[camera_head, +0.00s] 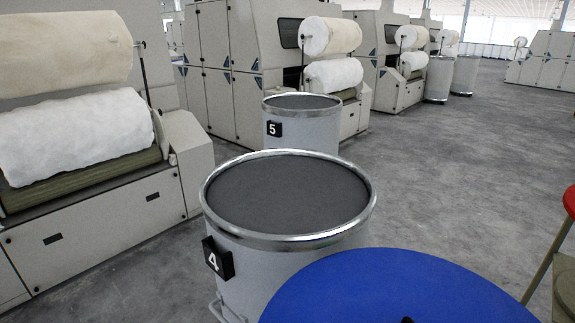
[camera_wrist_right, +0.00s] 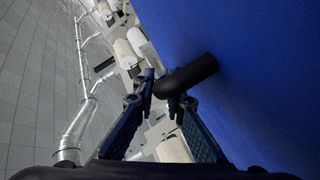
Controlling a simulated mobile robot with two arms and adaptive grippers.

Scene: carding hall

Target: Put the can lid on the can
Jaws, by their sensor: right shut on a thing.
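The blue can lid (camera_head: 395,290) is a large round disc at the bottom of the head view, cut off by the frame edge. It covers part of the lower right of the near can. In the right wrist view the blue lid (camera_wrist_right: 245,35) fills the right side, with a black handle (camera_wrist_right: 195,74) standing out from it. My right gripper (camera_wrist_right: 167,90) is shut on that handle. The near can (camera_head: 300,240), grey with a metal rim and number 4, stands upright with a dark grey top surface showing. My left gripper is in neither view.
A second can (camera_head: 318,132), number 5, stands behind the near one. Carding machines with white fibre rolls (camera_head: 75,135) line the left. A red-topped stool (camera_head: 570,202) is at the right edge. Grey floor (camera_head: 455,180) is open to the right of the cans.

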